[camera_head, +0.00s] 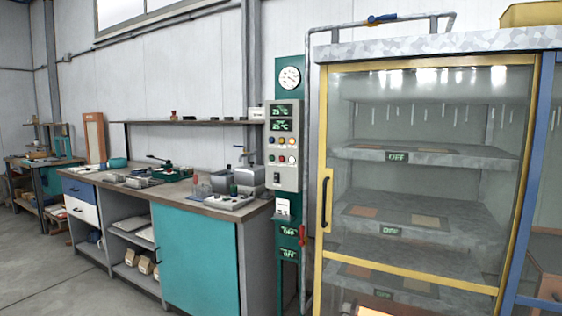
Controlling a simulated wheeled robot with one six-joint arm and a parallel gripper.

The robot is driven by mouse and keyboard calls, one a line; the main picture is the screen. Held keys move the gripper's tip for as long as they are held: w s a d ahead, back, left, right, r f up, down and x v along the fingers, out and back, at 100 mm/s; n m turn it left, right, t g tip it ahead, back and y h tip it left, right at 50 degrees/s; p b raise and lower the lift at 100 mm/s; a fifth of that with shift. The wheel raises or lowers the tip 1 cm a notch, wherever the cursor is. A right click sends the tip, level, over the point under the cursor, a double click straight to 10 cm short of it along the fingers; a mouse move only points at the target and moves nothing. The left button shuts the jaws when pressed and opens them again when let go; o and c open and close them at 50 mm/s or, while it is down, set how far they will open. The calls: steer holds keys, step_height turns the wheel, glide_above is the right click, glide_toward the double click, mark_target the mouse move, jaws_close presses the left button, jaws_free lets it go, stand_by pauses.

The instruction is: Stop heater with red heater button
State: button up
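A grey control panel (282,146) is mounted on a teal post between the workbench and the glass-fronted cabinet. Two green displays (281,118) at its top appear to read about 25 °C. Below them are two rows of small coloured buttons. A small red button (282,159) seems to sit in the lower row, but its label is too small to read. A dark switch (277,178) is under the buttons. My gripper is not in view.
A workbench (150,190) with tools and teal doors runs along the left. Concrete floor (50,270) is clear at the lower left.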

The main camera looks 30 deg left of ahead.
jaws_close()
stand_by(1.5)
